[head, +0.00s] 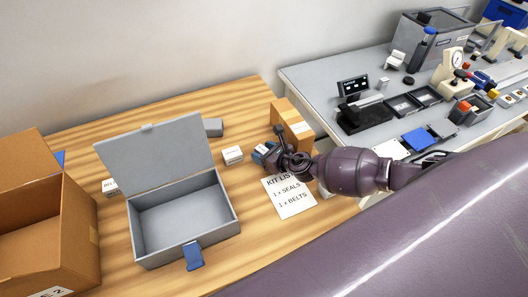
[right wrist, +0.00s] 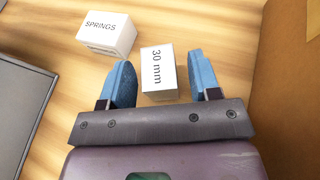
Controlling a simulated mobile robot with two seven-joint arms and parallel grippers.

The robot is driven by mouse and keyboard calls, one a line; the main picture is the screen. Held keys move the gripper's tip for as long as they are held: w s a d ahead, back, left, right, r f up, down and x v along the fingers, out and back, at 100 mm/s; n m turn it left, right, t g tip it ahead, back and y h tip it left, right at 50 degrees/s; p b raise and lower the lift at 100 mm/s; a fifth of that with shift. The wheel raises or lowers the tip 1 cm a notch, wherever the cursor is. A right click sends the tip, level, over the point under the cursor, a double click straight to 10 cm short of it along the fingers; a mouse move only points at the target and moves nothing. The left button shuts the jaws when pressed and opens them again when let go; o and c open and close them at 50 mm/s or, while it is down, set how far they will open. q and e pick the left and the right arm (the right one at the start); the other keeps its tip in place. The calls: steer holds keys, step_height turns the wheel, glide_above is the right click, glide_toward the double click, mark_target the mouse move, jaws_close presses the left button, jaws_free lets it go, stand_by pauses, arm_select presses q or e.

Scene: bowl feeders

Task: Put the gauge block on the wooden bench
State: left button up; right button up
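The gauge block (right wrist: 158,68), a small pale block marked "30 mm", shows in the right wrist view. It appears to rest on the wooden bench (head: 186,274). My right gripper (right wrist: 157,82) is open, with its blue fingers on either side of the block and small gaps showing on both sides. In the head view the right gripper (head: 264,154) is low over the bench, left of a tan cardboard box, and hides most or all of the block. My left gripper is not in view.
A white "SPRINGS" box (right wrist: 107,34) stands close left of the block. An open grey case (head: 137,232), a kit list sheet (head: 290,198), a cardboard box (head: 72,240) and a tan box (head: 290,121) are on the bench. A grey table (head: 318,84) with instruments adjoins it.

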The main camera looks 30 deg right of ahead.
steer(key=shift+r, duration=0.15)
